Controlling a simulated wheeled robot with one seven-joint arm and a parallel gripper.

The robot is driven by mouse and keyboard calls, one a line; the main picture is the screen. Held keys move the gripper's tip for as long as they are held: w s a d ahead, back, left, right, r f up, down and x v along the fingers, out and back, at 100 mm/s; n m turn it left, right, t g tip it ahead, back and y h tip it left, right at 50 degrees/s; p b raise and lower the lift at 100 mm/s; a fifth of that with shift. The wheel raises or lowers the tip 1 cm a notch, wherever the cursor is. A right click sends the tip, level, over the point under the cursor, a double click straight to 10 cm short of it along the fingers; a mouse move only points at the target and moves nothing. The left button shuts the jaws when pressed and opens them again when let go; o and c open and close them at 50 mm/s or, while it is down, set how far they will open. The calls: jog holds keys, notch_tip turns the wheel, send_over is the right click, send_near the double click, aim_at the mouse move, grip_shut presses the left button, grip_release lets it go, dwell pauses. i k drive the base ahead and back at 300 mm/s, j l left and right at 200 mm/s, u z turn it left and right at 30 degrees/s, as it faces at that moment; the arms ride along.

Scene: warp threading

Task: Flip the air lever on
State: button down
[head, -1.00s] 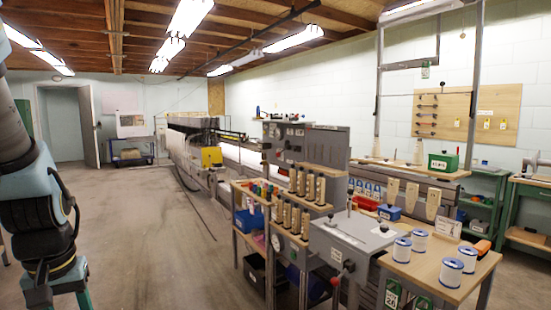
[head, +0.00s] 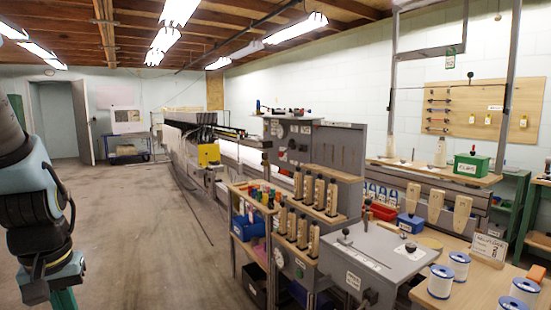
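I cannot make out the air lever for certain. A grey metal cabinet (head: 378,262) stands at the lower right, with a small white label (head: 353,280) on its front. A dark knob or handle (head: 369,297) sticks out beside that label, near the bottom edge. My arm hangs at the left edge, well apart from the cabinet.
A tiered rack of wooden-handled tools (head: 318,192) stands behind the cabinet. White spools (head: 441,281) stand on a wooden table at the lower right. A green box (head: 471,164) is on the bench behind. The floor (head: 140,240) between my arm and the rack is open.

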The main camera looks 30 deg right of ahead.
aim_at(281, 154)
jog(key=i+l, duration=1)
jog(key=i, duration=0.15)
jog(key=i+l+u, duration=0.1)
jog(key=i+l, duration=0.9)
jog(key=i, duration=0.15)
